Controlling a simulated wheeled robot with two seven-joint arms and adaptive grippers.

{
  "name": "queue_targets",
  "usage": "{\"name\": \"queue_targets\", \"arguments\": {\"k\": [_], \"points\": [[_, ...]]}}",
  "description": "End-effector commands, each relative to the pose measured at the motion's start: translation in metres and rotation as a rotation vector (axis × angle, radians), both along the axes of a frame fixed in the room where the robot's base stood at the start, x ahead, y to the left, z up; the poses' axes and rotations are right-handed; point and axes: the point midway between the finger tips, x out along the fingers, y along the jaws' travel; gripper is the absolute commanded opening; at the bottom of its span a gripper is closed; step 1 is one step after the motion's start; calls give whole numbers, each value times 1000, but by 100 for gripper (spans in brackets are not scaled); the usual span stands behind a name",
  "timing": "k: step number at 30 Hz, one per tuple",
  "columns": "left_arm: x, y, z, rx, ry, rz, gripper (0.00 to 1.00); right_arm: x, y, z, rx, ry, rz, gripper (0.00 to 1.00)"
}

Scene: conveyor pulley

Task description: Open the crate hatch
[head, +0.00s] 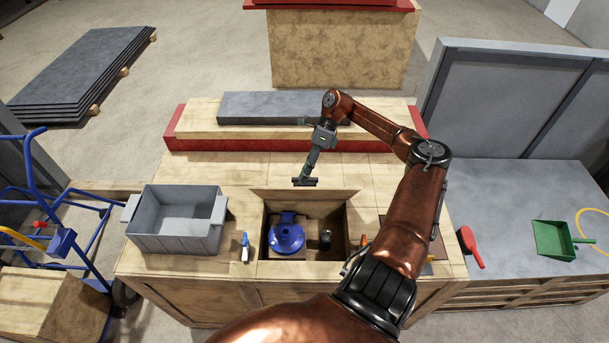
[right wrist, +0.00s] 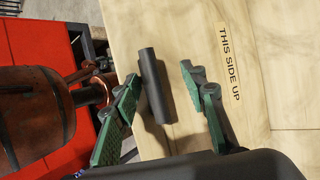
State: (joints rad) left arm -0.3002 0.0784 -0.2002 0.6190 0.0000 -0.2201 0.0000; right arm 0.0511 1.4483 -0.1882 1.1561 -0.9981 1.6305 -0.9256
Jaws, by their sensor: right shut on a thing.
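The wooden crate (head: 190,266) has an open compartment in its top. The hatch lid (head: 318,197) appears raised at the back edge of this opening; its exact tilt is hard to tell. In the right wrist view its pale wooden panel (right wrist: 225,20) carries a "THIS SIDE UP" label and a dark bar handle (right wrist: 154,85). My right gripper (head: 305,181) is at the lid's top edge. My left gripper is not in view.
Inside the opening are a blue funnel-shaped part (head: 287,237) and a small dark cylinder (head: 325,238). A grey bin (head: 178,240) and a blue-and-white bottle (head: 245,247) stand left of it. A grey slab (head: 270,110) lies behind. A red paddle (head: 469,245) and green dustpan (head: 553,240) lie right.

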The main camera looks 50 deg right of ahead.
Motion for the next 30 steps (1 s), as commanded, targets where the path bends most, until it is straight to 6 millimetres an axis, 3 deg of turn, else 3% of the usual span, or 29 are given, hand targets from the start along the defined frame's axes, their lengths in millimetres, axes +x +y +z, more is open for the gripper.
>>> {"name": "queue_targets", "arguments": {"k": [17,30], "points": [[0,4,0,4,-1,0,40,0,-6,2,-10,3,-3,29],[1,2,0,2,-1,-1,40,-2,-54,72,-7,-2,-3,29]]}}
